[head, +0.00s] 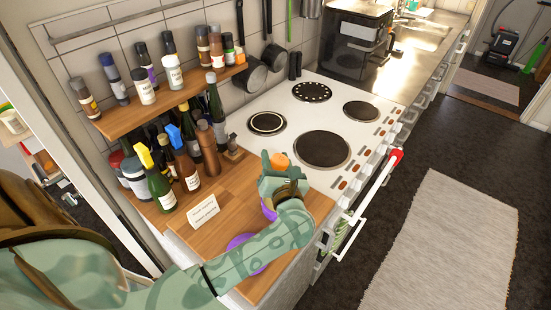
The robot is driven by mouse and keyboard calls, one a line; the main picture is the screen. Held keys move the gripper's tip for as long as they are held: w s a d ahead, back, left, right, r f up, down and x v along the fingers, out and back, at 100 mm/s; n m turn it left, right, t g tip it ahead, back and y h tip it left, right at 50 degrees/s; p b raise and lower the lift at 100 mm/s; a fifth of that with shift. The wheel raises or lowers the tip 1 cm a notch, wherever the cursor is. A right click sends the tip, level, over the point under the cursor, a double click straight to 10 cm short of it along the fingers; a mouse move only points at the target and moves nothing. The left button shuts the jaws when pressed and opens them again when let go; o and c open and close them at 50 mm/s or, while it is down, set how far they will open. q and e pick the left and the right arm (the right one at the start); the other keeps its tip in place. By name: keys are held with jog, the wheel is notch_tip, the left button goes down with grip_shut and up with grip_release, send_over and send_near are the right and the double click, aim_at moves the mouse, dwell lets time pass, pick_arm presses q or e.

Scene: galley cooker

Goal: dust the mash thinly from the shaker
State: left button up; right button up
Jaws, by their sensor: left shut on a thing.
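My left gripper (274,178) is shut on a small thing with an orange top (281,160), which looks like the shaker. It is over the wooden counter, near the cooker's front left corner. The gripper hides the shaker's lower part, and its tilt is hard to tell. A purple thing (268,211) shows in part below the gripper, and a second purple round piece (245,243), perhaps a dish, shows behind my forearm. I cannot make out the mash; my arm covers much of this area. My right gripper is out of view.
The white cooker (285,122) with dark hotplates (322,148) lies just beyond. Bottles (160,188) crowd the counter's back left, below a wooden shelf (150,112) of jars. A small card (204,211) stands on the counter (310,212). The oven rail carries a red piece (397,155).

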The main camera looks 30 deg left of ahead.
pick_arm(q)
jog(key=shift+s+a+m+p, duration=0.15)
jog(key=shift+m+p, duration=0.5)
jog(key=shift+m, duration=0.35)
jog(key=shift+f+m, duration=0.1)
jog(key=shift+m, duration=0.2)
jog(key=shift+s+a+f+m+p, duration=0.15)
jog(key=shift+m+p, duration=0.45)
jog(key=shift+m, duration=0.3)
jog(key=shift+f+m, duration=0.15)
jog(key=shift+m, duration=0.25)
